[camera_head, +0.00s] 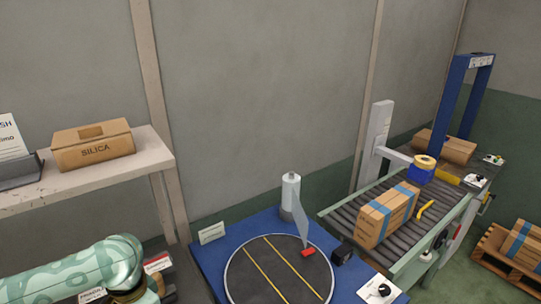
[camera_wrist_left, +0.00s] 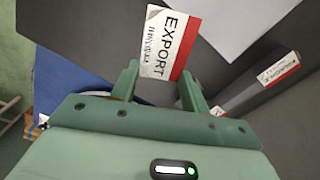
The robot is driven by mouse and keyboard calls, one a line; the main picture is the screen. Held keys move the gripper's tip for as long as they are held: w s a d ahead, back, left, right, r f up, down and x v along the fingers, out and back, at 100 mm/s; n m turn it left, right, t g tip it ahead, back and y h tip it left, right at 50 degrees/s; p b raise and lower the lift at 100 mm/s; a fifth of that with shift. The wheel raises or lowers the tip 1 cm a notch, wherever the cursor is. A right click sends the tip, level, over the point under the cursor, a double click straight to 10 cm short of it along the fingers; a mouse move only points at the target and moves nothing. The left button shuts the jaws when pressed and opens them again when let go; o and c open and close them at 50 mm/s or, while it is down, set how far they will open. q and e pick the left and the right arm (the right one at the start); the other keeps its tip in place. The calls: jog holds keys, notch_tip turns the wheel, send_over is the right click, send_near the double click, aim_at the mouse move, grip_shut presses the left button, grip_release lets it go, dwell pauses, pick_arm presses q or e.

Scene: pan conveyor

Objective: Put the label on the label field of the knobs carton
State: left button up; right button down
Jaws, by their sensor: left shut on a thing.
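My left gripper (camera_wrist_left: 160,90) is shut on a white label (camera_wrist_left: 170,42) with a red edge and the word EXPORT, in the left wrist view. The label sticks out beyond the fingertips, its printed face toward the camera. In the head view my left arm (camera_head: 75,270) comes in at the lower left, and its fingers are hidden. A brown carton with blue tape (camera_head: 388,214) stands on the roller conveyor (camera_head: 340,212). Its print is too small to read, so I cannot tell whether it is the knobs carton. No label field is clear. My right gripper is not in view.
A SILICA carton (camera_head: 94,149) sits on the left shelf (camera_head: 150,150). A blue table with a round dark turntable (camera_head: 275,275) stands in the middle. Another white-and-red label (camera_wrist_left: 278,75) lies on a dark block. A blue frame (camera_head: 458,95) spans the conveyor; a pallet (camera_head: 490,250) stands right.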

pick_arm(q)
jog(key=s+d+r+n, duration=0.2)
jog(key=d+r+n, duration=0.3)
jog(key=d+r, duration=0.3)
notch_tip(320, 180, up, 4)
jog(key=shift+s+d+r, duration=0.1)
jog(key=shift+s+d, duration=0.15)
jog(key=shift+d, duration=0.15)
